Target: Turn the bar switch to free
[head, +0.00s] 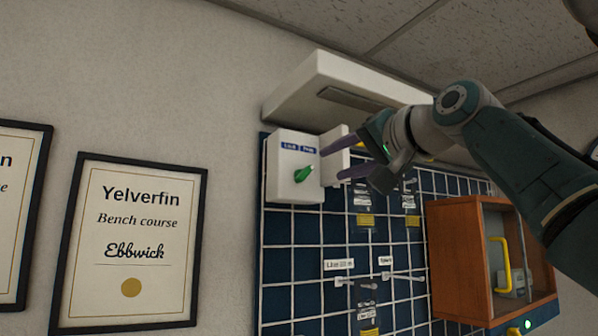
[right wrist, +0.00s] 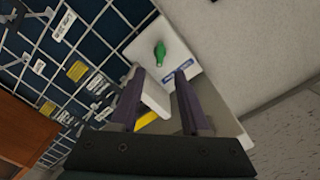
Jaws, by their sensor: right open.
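The bar switch is a green handle (head: 303,174) on the front of a white box (head: 283,187) at the top left of the wall grid. Two small blue labels (head: 298,148) sit above the handle; their text is too small to read surely. In the head view the bar slants from lower left to upper right. My right gripper (head: 330,160) is open and empty, just right of the box, its purple fingers pointing at it. In the right wrist view the green handle (right wrist: 160,52) lies beyond the fingertips (right wrist: 160,72), apart from them. My left gripper is not in view.
A white housing (head: 330,85) juts out above the box. The blue wire-grid panel (head: 300,255) holds hanging packets and labels. A wooden cabinet (head: 455,255) with a yellow handle is at right. Framed certificates (head: 135,240) hang on the left wall.

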